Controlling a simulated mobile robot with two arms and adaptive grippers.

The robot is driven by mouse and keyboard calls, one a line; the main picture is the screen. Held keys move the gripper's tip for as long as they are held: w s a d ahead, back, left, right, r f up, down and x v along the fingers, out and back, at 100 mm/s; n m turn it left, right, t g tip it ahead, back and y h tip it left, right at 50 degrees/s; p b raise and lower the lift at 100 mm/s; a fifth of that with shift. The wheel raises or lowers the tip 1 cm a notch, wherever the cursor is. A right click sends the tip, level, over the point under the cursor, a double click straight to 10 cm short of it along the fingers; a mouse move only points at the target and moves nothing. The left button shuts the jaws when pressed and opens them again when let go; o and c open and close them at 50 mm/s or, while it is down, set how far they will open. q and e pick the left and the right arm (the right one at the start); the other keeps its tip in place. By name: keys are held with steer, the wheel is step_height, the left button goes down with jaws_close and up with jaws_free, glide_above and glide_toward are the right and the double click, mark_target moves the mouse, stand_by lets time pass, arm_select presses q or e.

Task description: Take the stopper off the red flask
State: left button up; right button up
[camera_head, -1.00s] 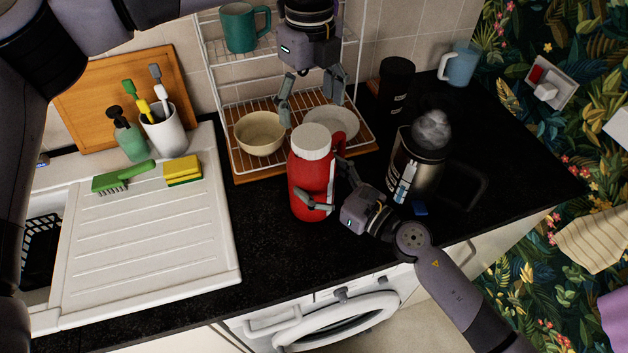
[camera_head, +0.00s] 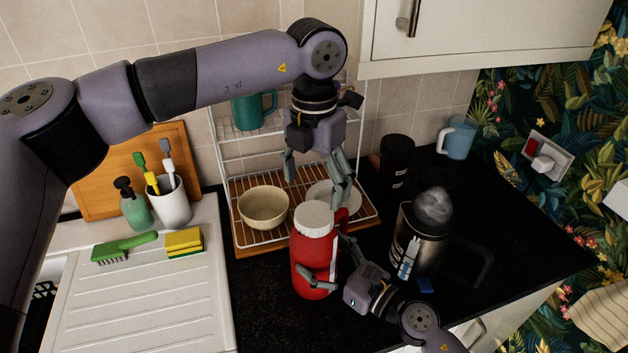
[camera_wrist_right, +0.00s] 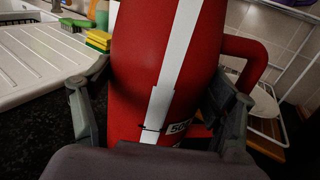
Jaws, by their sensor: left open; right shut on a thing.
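The red flask (camera_head: 314,256) stands upright on the black worktop, with its white stopper (camera_head: 314,218) on top. My right gripper (camera_head: 328,280) is shut around the flask's lower body. In the right wrist view the red body (camera_wrist_right: 165,70) with a white stripe fills the space between the fingers, and its red handle is at the right. My left gripper (camera_head: 318,180) is open and empty, pointing down above and behind the stopper, apart from it. The flask's lower part is partly hidden by my right fingers.
A wire rack (camera_head: 240,210) behind holds a cream bowl (camera_head: 263,207), a plate and a teal mug (camera_head: 250,110). A metal canister (camera_head: 420,238) stands close right of the flask. A sponge (camera_head: 184,243) and green brush lie on the white drainer. A cupboard (camera_head: 480,30) overhangs at upper right.

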mark_target(314, 214)
arm_select(q)
steer(key=m, duration=0.3)
steer(key=shift+m, duration=0.4)
steer(key=m, duration=0.3)
steer(key=shift+m, duration=0.4)
steer(key=m, duration=0.3)
steer(key=shift+m, duration=0.4)
steer(key=m, duration=0.3)
steer(key=shift+m, duration=0.3)
steer(key=m, duration=0.3)
steer(key=shift+m, duration=0.4)
steer(key=m, duration=0.3)
steer(key=shift+m, duration=0.4)
steer(key=m, duration=0.7)
steer(key=shift+f, duration=4.05)
